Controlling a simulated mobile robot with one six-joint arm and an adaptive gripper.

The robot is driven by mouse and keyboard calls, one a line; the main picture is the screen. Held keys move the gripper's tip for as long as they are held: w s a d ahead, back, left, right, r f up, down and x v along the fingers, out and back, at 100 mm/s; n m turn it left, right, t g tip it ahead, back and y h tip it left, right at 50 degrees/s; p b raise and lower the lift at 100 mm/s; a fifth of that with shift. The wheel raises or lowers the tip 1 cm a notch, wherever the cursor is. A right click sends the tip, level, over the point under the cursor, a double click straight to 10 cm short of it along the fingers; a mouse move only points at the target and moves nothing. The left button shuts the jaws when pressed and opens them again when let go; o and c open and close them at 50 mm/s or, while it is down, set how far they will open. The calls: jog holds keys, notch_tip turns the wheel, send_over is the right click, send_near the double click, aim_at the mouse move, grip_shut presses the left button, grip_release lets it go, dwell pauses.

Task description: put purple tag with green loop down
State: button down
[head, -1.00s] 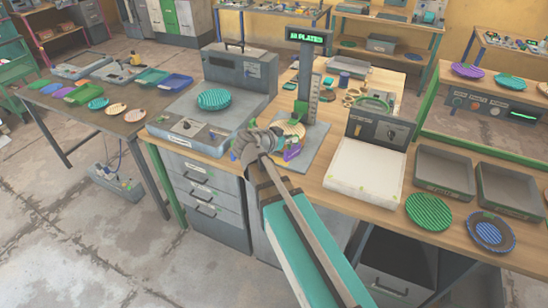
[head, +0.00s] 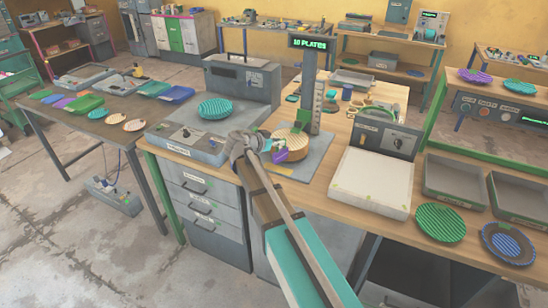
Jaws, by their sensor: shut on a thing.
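My gripper (head: 263,145) is at the front of the workbench, seen mostly from behind. It is shut on the purple tag (head: 280,156), which shows just right of the fingers. A bit of green (head: 279,144) at the tag's top looks like its loop, partly hidden by the gripper. The tag is in front of a tan ribbed plate or plate stack (head: 292,139) on the grey base of the upright gauge. I cannot tell whether the tag touches the base.
The gauge column (head: 308,90) carries a display sign. A grey press (head: 187,139) with a teal plate (head: 215,108) stands left. A white-topped unit (head: 371,182), grey trays (head: 455,177), a green plate (head: 441,222) and a blue plate (head: 508,242) stand right.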

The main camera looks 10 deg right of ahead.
jog(key=shift+w+a+f+b, duration=0.15)
jog(key=shift+w+f+b, duration=0.4)
jog(key=shift+w+f, duration=0.3)
jog(key=shift+s+f, duration=0.1)
jog(key=shift+w+a+f+b, duration=0.1)
jog(key=shift+w+f+b, duration=0.1)
jog(key=shift+f+b, duration=0.8)
jog(key=shift+w+f+b, duration=0.15)
jog(key=shift+f+b, duration=0.85)
jog(key=shift+f, duration=0.15)
jog(key=c, duration=0.6)
grip_release()
jog(key=shift+r, duration=0.25)
